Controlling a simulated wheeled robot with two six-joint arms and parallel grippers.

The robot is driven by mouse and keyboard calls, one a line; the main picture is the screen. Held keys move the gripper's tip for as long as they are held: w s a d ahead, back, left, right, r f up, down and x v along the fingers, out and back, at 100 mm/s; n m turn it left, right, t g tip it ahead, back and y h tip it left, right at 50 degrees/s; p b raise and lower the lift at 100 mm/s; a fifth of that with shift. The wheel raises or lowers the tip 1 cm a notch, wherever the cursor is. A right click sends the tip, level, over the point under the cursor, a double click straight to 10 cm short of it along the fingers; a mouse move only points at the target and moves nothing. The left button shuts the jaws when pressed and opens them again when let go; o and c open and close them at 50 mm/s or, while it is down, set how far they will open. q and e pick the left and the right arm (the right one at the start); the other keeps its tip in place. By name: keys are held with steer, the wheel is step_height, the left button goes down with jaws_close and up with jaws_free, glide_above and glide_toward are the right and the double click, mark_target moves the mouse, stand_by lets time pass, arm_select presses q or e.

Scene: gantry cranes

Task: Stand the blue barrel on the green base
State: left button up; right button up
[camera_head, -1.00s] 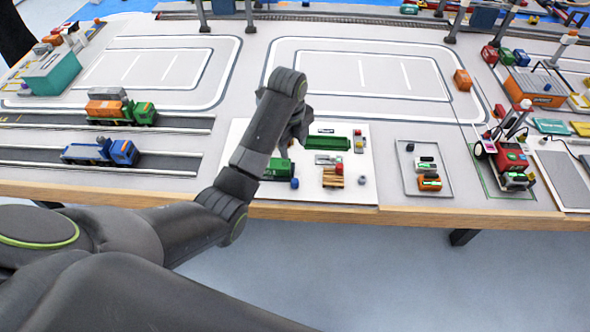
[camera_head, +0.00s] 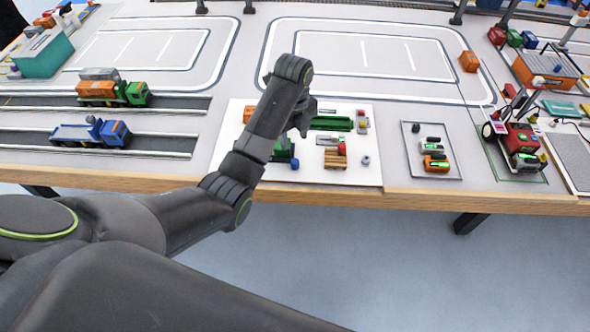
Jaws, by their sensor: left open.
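A small blue barrel-like piece (camera_head: 295,164) is on the white board, at the front right corner of a dark green piece (camera_head: 285,153). My left arm partly hides the green piece, and I cannot tell if the two touch. A longer green tray-like piece (camera_head: 331,123) lies farther back; I cannot tell which green piece is the base. My left gripper (camera_head: 302,128) is open, above the board, behind the blue piece in the picture. Its fingers are small and dark, and no held thing is visible. My right gripper is out of view.
The white board (camera_head: 230,160) also holds a wooden pallet (camera_head: 335,164) with a red piece, a grey piece (camera_head: 366,160) and an orange block (camera_head: 249,114). Model trucks (camera_head: 115,92) stand left. A grey tray (camera_head: 411,165) and a red vehicle (camera_head: 517,140) are right.

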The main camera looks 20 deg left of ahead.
mark_target(295, 161)
arm_select(q)
step_height(295, 161, down, 3)
steer(key=shift+r+b, duration=0.1)
steer(key=shift+b, duration=0.75)
steer(key=shift+f, duration=0.9)
steer(key=shift+d+f+p, duration=0.2)
steer(key=shift+f+p, duration=0.35)
steer(key=shift+f, duration=2.25)
steer(key=shift+s, duration=0.1)
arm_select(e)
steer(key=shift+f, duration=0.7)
arm_select(q)
steer(key=shift+c, duration=0.5)
jaws_close()
